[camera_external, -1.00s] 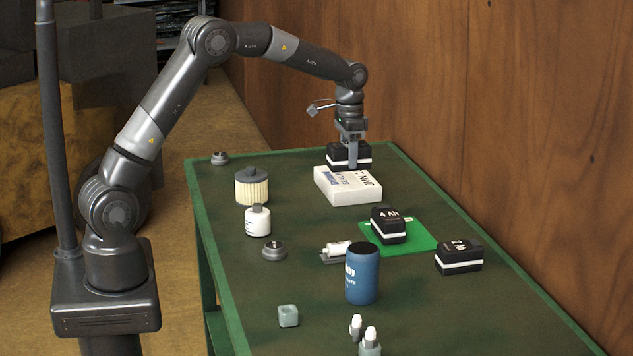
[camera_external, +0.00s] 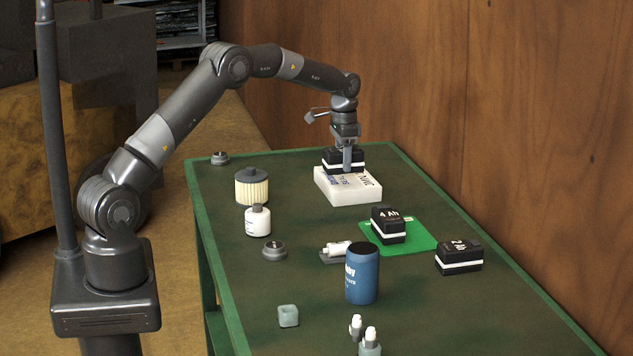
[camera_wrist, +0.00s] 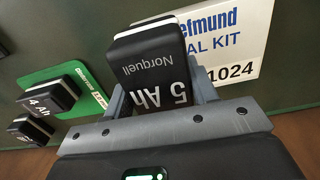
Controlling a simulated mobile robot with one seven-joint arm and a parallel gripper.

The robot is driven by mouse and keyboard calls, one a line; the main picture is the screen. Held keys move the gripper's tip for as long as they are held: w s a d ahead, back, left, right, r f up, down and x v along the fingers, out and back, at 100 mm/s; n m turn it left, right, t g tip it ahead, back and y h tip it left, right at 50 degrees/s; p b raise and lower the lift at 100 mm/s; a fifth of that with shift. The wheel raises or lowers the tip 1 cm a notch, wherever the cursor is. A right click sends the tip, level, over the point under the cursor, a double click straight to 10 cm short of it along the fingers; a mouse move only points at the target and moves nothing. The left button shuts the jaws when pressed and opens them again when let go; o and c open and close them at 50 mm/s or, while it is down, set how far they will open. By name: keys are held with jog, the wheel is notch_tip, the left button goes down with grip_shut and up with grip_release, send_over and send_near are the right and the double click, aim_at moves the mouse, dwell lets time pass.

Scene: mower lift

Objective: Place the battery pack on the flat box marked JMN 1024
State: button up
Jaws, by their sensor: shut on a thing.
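The black battery pack (camera_wrist: 155,72), marked 5 Ah Norquell, is held between the two fingers of my gripper (camera_wrist: 160,92). In the external view the battery pack (camera_external: 330,160) is upright over the far part of the flat white box (camera_external: 350,193). I cannot tell whether its underside touches the box. In the wrist view the white box (camera_wrist: 238,50) shows "KIT" and "1024", and the battery covers part of its lettering. My gripper (camera_external: 347,165) points down, shut on the battery pack.
A 4 Ah battery (camera_external: 388,225) stands on a green mat (camera_external: 425,238), with a 2 Ah battery (camera_external: 459,257) to its right. A wooden wall (camera_external: 480,100) rises behind.

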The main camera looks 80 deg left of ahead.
jog(key=shift+f, duration=2)
jog(key=o, duration=1.3)
jog(key=shift+f, duration=0.15)
